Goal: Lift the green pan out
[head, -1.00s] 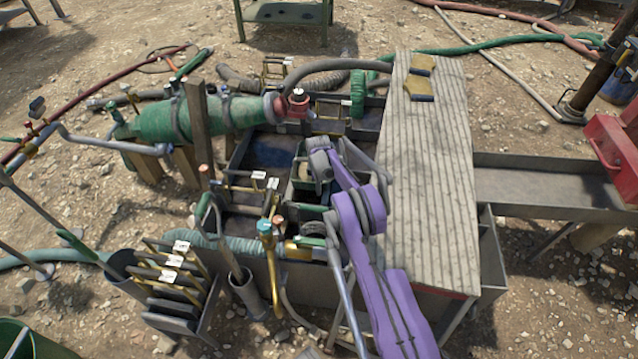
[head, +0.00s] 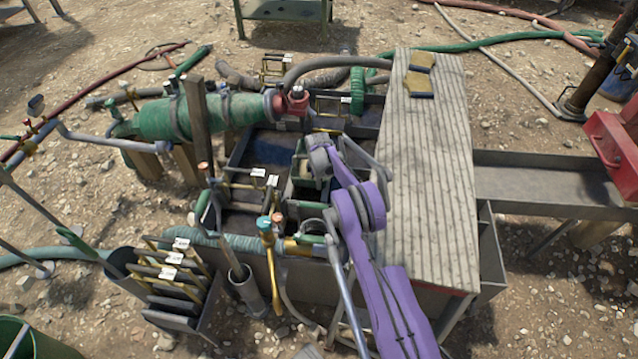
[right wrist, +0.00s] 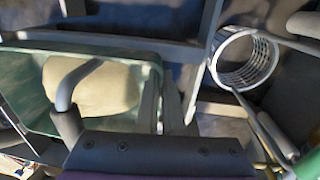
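The green pan (head: 302,188) sits inside the dark tank (head: 262,238), partly hidden by my right gripper (head: 322,164). In the right wrist view, the pan (right wrist: 30,105) is at the left, with a pale tan, rounded lump (right wrist: 112,90) in it. I cannot tell whether a finger touches the pan. My left gripper is not in view.
A grey wire basket (right wrist: 245,58) is right of the pan in the wrist view. A wooden board (head: 432,170) covers the tank's right side. Pipes, a green cylinder (head: 220,117) and a red valve (head: 294,100) crowd the left and back. A rack (head: 180,285) stands at front left.

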